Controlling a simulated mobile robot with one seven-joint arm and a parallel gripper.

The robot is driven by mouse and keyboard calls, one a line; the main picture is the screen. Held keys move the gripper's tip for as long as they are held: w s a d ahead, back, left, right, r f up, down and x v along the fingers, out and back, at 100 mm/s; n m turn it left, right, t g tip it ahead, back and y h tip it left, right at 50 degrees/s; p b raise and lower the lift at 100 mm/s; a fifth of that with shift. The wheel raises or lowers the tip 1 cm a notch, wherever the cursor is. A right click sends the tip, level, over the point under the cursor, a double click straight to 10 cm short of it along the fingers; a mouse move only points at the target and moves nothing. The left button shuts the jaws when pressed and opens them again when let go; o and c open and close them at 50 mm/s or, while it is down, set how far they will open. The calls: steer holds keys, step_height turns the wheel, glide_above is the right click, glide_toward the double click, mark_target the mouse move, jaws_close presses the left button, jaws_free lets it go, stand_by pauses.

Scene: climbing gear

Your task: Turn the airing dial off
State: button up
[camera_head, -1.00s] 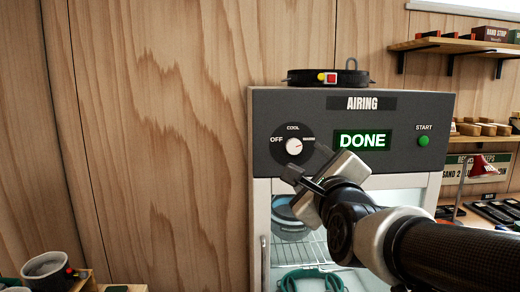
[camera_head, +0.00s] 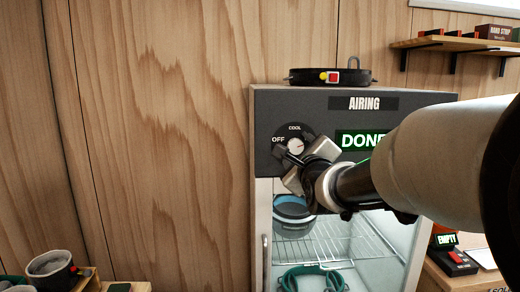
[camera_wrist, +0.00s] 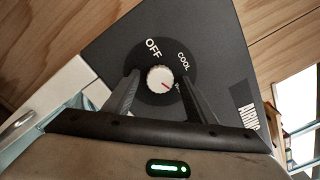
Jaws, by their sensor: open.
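The airing dial (camera_head: 295,145) is a small white knob on a round black plate at the upper left of the airing cabinet's dark panel (camera_head: 265,120). OFF is printed to its left and COOL above it. In the wrist view the knob (camera_wrist: 160,80) has a red pointer mark, turned away from OFF, past COOL, toward a label partly hidden by a finger. My gripper (camera_head: 289,160) is just below and in front of the dial. In the wrist view my gripper (camera_wrist: 155,92) is open, one finger on each side of the knob; I cannot tell whether they touch it.
The green DONE display (camera_head: 358,142) is partly behind my arm. A wall shelf (camera_head: 455,44) is at right.

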steer(key=c, duration=1)
steer(key=shift+c, duration=0.2)
